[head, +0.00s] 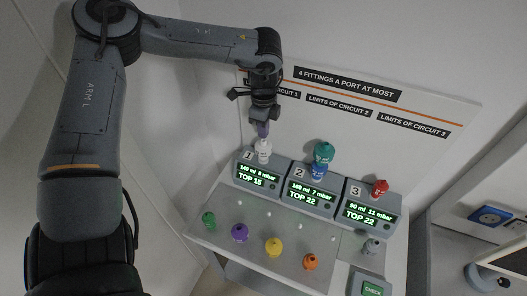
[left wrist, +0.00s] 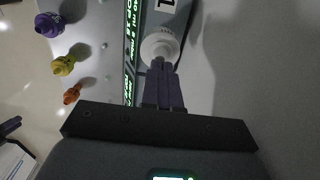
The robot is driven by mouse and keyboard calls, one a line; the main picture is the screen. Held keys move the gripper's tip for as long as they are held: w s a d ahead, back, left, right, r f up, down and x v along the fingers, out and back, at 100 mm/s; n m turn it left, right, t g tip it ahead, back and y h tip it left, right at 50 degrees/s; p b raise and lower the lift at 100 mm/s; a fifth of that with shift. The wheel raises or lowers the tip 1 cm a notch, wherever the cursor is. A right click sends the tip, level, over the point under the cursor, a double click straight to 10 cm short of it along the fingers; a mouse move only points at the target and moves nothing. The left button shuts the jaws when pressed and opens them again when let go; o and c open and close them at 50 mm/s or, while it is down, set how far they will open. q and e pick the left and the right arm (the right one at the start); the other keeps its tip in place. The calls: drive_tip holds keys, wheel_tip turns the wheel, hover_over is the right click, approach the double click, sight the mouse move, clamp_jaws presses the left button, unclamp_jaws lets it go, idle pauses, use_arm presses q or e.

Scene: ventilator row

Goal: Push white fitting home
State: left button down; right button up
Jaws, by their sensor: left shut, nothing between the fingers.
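The white fitting (head: 264,153) stands upright on top of unit 1 (head: 258,178), the leftmost ventilator unit. It also shows in the left wrist view (left wrist: 160,47), just beyond my fingertips. My left gripper (head: 262,134) is shut and empty, pointing down directly above the white fitting. In the left wrist view its purple fingers (left wrist: 161,84) reach the fitting's narrow top. I cannot tell whether they touch or press it. The fitting's lower joint with unit 1 is too small to judge.
Unit 2 (head: 311,201) carries a blue fitting (head: 319,171) with a dark green one (head: 323,151) on top. Unit 3 (head: 368,218) carries a red fitting (head: 379,188). Green, purple, yellow, orange and grey fittings stand in front on the tray (head: 293,226). A sign board (head: 430,103) stands behind.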

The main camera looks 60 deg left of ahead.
use_arm(q)
drive_tip(key=shift+f+b, duration=0.9)
drive_tip(key=shift+f, duration=0.2)
drive_tip(key=shift+r, duration=0.1)
drive_tip(key=shift+r+p, duration=0.35)
drive_tip(key=shift+r, duration=0.05)
drive_tip(key=shift+r+p, duration=1.75)
drive_tip(key=shift+r, duration=1.25)
